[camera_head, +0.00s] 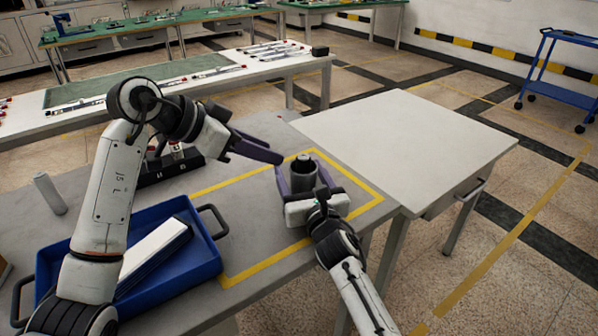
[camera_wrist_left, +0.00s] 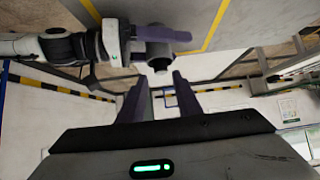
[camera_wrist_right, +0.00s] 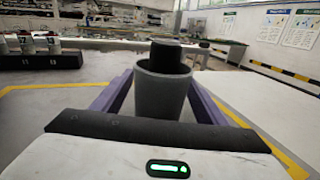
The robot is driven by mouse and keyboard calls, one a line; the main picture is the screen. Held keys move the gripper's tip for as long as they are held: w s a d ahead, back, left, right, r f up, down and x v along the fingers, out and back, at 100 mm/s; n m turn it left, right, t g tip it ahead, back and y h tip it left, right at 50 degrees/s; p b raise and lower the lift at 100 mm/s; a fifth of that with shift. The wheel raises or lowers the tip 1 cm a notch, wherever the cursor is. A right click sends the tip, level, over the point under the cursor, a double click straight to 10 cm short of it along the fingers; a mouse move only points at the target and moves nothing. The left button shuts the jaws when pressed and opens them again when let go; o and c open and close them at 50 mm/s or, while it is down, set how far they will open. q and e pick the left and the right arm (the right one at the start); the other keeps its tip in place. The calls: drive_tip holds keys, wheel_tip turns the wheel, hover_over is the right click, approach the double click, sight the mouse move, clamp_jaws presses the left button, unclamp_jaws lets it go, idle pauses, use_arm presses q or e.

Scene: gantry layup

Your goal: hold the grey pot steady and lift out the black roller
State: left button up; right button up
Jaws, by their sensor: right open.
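The grey pot (camera_head: 303,181) stands upright on the grey table inside a yellow taped outline. The black roller (camera_wrist_right: 165,56) stands in the pot, its top rising above the rim; its lower part is hidden. My right gripper (camera_head: 304,178) is open, with one purple finger on each side of the pot. In the right wrist view the pot (camera_wrist_right: 160,96) is between these fingers; I cannot tell whether they touch it. My left gripper (camera_head: 272,155) is raised to the left of the pot. Its fingers (camera_wrist_left: 160,92) are apart and empty in the left wrist view.
A blue tray (camera_head: 205,262) with a white block (camera_head: 153,255) is at the lower left. A dark rack (camera_head: 165,167) with small bottles and a grey cylinder (camera_head: 50,194) stand further left. A white-topped table (camera_head: 410,135) adjoins on the right, its top clear.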

drive_tip(key=shift+w+a, duration=0.15)
drive_tip(key=shift+w, duration=0.05)
drive_tip(key=c, duration=1.1)
